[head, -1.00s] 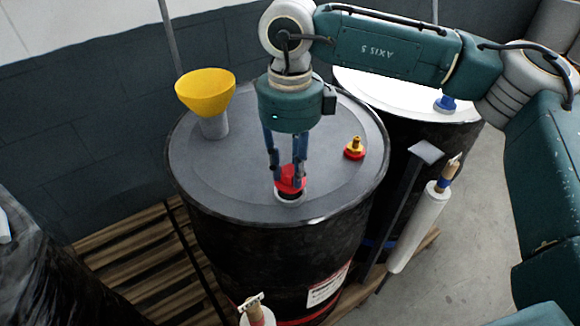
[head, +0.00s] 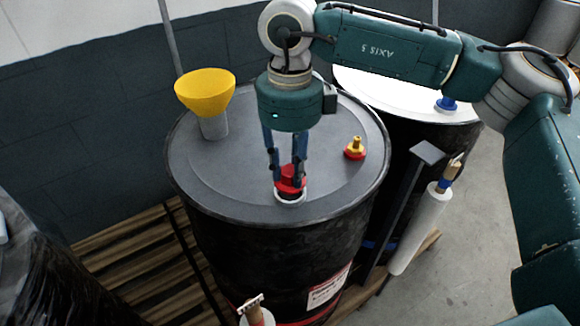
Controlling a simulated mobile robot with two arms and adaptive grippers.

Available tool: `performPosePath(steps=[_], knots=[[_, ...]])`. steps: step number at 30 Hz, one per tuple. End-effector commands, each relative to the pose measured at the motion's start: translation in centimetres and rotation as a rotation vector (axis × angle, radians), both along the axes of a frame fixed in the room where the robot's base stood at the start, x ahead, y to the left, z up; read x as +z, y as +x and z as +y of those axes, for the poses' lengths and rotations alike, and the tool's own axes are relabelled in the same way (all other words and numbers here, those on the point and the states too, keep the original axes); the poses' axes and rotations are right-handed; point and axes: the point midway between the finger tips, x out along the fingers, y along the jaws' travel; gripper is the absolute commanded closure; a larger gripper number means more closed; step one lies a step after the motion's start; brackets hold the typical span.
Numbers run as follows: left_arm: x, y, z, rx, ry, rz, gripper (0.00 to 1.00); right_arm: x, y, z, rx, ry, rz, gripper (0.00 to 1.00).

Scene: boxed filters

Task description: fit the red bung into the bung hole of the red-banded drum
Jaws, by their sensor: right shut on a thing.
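The red-banded drum (head: 240,205) is black with a grey top, and a bit of its red band shows low down near a white label. The red bung (head: 290,183) is between the fingers of my right gripper (head: 287,180), which points straight down and is shut on it. The bung is upright at the bung hole (head: 290,198), a pale ring near the front of the drum's top. Its lower part is at the ring; I cannot tell how deep it sits. My left gripper is not in view.
A yellow funnel (head: 205,95) stands on the drum's top at left. A red and brass fitting (head: 354,148) sits at right. Behind is a white-topped drum (head: 400,95) with a blue bung (head: 446,103). A white roll (head: 420,228) stands beside the drum, on a wooden pallet (head: 130,250).

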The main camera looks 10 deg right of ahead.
Motion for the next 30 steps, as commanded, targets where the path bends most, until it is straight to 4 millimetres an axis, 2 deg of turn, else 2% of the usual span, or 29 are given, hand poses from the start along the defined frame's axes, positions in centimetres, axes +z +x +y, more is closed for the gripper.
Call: performPosePath(steps=[30], knots=[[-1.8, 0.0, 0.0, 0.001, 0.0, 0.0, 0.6, -2.1, 0.0, 0.0, 0.0, -0.001, -0.001, 0.99]])
